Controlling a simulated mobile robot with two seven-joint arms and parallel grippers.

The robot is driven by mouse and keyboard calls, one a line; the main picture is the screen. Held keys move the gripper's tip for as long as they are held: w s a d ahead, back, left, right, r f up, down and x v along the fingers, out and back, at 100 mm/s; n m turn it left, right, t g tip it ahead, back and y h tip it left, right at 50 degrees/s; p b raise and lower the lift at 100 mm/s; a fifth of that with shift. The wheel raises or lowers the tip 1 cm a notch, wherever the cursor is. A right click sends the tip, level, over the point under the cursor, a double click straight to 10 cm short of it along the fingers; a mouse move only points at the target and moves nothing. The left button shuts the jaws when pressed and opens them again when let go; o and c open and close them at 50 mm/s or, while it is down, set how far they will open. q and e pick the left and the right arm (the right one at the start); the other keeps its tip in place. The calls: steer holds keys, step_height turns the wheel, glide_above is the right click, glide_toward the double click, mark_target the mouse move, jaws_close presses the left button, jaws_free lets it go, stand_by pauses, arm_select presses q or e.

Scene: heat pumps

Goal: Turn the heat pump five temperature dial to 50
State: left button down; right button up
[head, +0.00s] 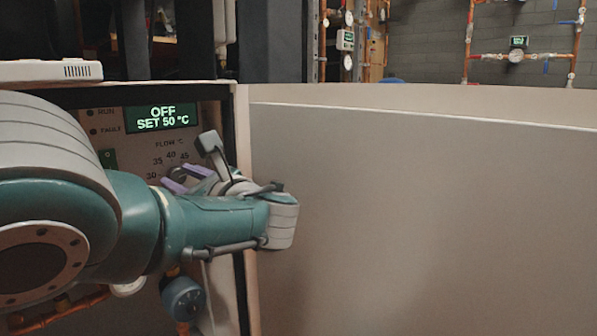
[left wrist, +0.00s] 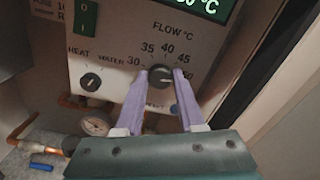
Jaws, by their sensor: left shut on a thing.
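The heat pump panel (head: 130,146) is in the left of the head view. Its green display (head: 160,118) reads OFF and SET 50 °C. The FLOW °C temperature dial (left wrist: 160,75) is a dark round knob in the left wrist view, with numbers 30 to 50 around it. My left gripper (head: 178,179) reaches the panel from the front. Its two purple fingers (left wrist: 159,84) sit on either side of the dial and are shut on it. The lower part of the dial is partly hidden by the fingers. My right gripper is in neither view.
A green power switch (left wrist: 87,16) and a smaller HEAT/WATER knob (left wrist: 91,82) are left of the dial. A pressure gauge (left wrist: 95,123) and copper pipes are below the panel. A large pale panel (head: 420,215) fills the right of the head view.

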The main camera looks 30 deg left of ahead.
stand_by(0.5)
arm_select(q)
steer(key=c, duration=0.5)
jaws_free()
steer(key=shift+d, duration=0.1)
steer(key=shift+s+d+r+p, duration=0.1)
steer(key=shift+d+p, duration=0.2)
steer(key=shift+d, duration=0.1)
steer(key=p+v, duration=0.2)
steer(key=v, duration=0.7)
